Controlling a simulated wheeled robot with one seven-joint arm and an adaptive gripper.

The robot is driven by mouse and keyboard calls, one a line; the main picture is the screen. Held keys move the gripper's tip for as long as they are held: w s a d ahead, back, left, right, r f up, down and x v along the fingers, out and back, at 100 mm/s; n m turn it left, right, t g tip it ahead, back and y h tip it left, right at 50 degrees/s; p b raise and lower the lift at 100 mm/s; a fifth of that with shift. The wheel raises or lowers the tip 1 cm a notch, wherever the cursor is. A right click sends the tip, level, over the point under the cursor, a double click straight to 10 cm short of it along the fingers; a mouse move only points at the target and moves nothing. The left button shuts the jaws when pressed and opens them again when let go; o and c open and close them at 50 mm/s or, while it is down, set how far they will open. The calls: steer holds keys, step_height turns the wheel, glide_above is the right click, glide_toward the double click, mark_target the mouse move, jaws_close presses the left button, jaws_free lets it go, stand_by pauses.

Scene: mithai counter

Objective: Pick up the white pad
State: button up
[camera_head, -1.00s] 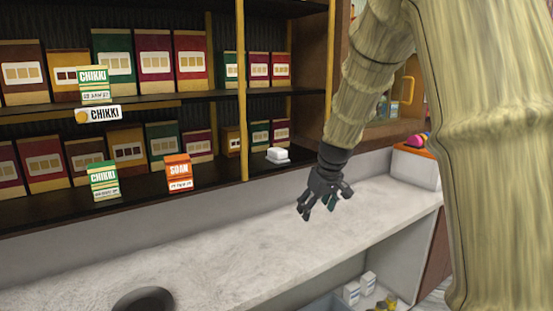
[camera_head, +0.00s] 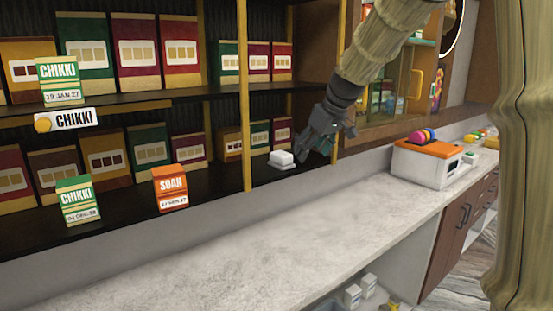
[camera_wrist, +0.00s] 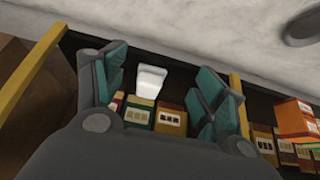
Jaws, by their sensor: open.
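The white pad (camera_head: 281,158) is a small white block on the lower shelf, near the shelf's front edge and just right of a yellow post. In the head view, my gripper (camera_head: 316,155) is just to the right of the pad, close to it. In the wrist view, the pad (camera_wrist: 151,80) shows between the two spread teal-padded fingers of my gripper (camera_wrist: 160,85), beyond their tips or level with them; I cannot tell which. The fingers are open and hold nothing.
The yellow post (camera_head: 243,100) stands left of the pad. Boxes stand behind it, and an orange SOAN packet (camera_head: 170,187) is at the left. The marble counter (camera_head: 260,235) below is mostly clear. An orange-topped machine (camera_head: 428,160) stands at the right.

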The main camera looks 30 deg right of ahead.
steer(key=p, duration=0.4)
glide_above(282, 153)
steer(key=s, duration=0.3)
steer(key=shift+s+d+r, duration=0.1)
steer(key=shift+d, duration=0.05)
steer(key=shift+w+p, duration=0.25)
steer(key=shift+p, duration=0.1)
steer(key=shift+p+x, duration=0.75)
steer(key=shift+x, duration=1.75)
steer(key=shift+s, duration=0.1)
steer(key=c, duration=1.2)
steer(key=shift+c, duration=0.2)
